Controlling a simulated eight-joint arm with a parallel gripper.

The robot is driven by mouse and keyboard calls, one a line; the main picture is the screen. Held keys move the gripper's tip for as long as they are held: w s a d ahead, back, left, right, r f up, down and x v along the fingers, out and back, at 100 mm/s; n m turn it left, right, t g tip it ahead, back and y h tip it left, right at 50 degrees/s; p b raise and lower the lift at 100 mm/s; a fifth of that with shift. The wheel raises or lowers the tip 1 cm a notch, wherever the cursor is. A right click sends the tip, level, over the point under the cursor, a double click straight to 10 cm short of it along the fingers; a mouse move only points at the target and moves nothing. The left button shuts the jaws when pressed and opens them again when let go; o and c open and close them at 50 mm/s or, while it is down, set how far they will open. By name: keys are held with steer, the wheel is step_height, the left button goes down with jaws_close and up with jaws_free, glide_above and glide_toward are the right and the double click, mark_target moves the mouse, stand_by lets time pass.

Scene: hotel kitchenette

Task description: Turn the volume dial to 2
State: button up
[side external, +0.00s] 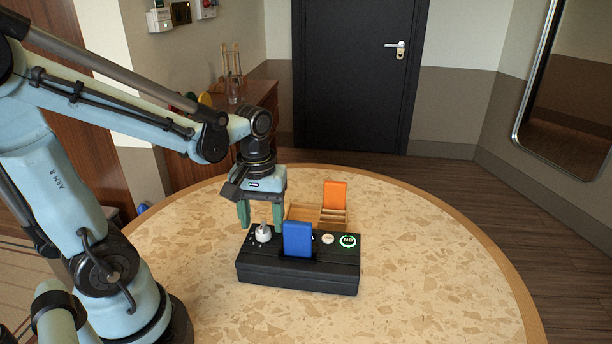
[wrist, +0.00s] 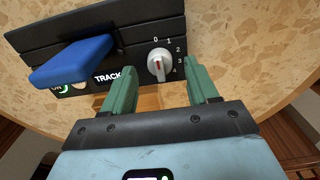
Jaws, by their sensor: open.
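The volume dial (side external: 263,235) is a white knob on top of a black box (side external: 298,275), at its left end. In the wrist view the dial (wrist: 160,64) has a red pointer mark and the numbers 0, 1, 2 and others around it. I cannot tell surely which number the mark points at. My gripper (side external: 260,224) is above the dial, pointing down. In the wrist view its green fingers are apart, one on each side of the dial, with visible gaps. No contact with the knob shows.
A blue cartridge (side external: 297,239) stands upright in the box beside the dial. A green-ringed button (side external: 348,241) is at the box's right end. Behind is a wooden rack (side external: 307,212) with an orange cartridge (side external: 335,194). The table (side external: 435,270) is clear to the right.

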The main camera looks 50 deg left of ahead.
steer(key=shift+f, duration=0.9)
steer(key=c, duration=1)
steer(key=shift+c, duration=0.3)
steer(key=shift+m, duration=0.4)
steer(key=m, duration=0.2)
steer(key=shift+m, duration=0.4)
steer(key=m, duration=0.3)
steer(key=shift+m, duration=0.4)
steer(key=m, duration=0.6)
steer(key=shift+m, duration=0.3)
